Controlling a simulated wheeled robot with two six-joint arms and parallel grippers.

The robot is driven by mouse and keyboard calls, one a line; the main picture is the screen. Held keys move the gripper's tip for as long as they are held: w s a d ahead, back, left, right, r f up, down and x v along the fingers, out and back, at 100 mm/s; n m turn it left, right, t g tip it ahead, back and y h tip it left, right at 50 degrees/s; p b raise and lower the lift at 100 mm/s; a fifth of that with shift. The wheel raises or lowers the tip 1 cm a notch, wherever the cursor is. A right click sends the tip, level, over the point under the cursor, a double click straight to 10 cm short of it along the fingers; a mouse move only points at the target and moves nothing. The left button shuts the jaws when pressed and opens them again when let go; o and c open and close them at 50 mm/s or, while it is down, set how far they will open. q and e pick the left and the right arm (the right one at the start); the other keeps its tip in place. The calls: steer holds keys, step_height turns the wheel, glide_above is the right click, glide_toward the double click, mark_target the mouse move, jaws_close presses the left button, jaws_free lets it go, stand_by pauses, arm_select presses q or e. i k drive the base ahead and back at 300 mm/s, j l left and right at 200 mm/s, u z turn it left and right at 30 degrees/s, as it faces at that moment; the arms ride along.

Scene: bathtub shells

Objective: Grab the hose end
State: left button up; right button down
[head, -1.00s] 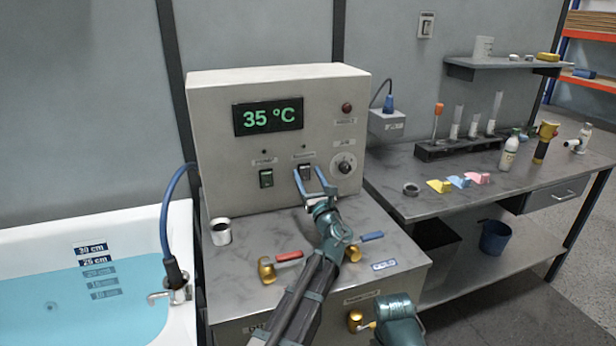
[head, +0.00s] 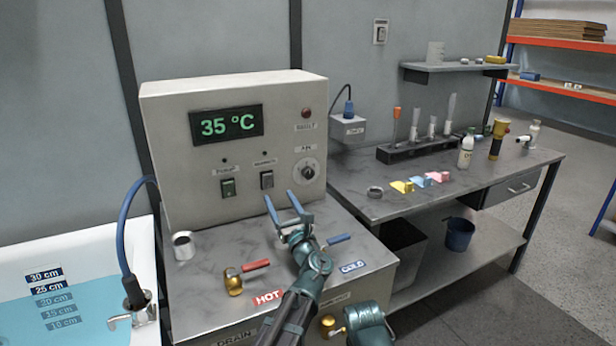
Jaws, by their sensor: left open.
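The fingers of my right gripper do not show.
The bathtub (head: 90,262) with blue water is at left. On the steel counter (head: 215,265) stand a metal cup (head: 183,246), a red-handled valve (head: 245,275) and a blue lever (head: 338,240). A side bench (head: 380,210) at right holds bottles and a tube rack.

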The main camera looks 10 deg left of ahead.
mark_target(130, 282)
steer(key=k+l, duration=0.8)
